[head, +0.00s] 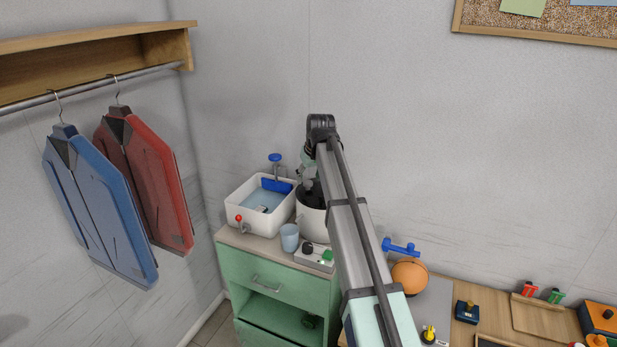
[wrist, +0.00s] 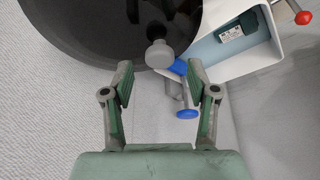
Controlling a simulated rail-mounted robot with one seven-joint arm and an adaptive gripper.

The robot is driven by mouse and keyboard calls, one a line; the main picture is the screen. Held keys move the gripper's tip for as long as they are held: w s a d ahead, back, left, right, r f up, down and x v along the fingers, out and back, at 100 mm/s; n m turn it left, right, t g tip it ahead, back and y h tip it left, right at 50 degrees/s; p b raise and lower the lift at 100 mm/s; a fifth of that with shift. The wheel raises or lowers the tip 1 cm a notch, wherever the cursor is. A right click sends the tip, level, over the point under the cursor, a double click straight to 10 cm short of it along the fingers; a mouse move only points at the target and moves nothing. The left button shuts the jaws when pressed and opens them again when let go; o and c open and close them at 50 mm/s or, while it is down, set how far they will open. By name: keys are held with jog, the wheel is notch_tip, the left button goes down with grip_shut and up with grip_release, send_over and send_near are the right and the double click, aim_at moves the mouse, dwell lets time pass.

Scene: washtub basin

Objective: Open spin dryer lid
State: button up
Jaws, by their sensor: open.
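The spin dryer (head: 312,219) is a white round tub beside the basin in the head view, partly hidden by my arm. Its dark round lid (head: 312,200) lies on top and looks shut. In the wrist view the dark lid (wrist: 85,40) fills the top left, with a grey round knob (wrist: 160,54) near its edge. My gripper (wrist: 160,80) is open and empty. The knob appears just beyond and between the fingertips; I cannot tell whether they touch it. In the head view my gripper (head: 308,180) is above the lid, partly hidden by the arm.
The white basin (head: 235,213) with water and a blue-handled tap (head: 275,158) stands left of the dryer. A light blue cup (head: 289,238) and a small panel (head: 315,262) sit on the green cabinet's front edge. Blue tap parts (wrist: 187,114) show near my right finger.

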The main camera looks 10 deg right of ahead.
jog(key=shift+x, duration=1.2)
jog(key=shift+c, duration=0.4)
grip_shut()
jog(key=shift+a+r, duration=0.1)
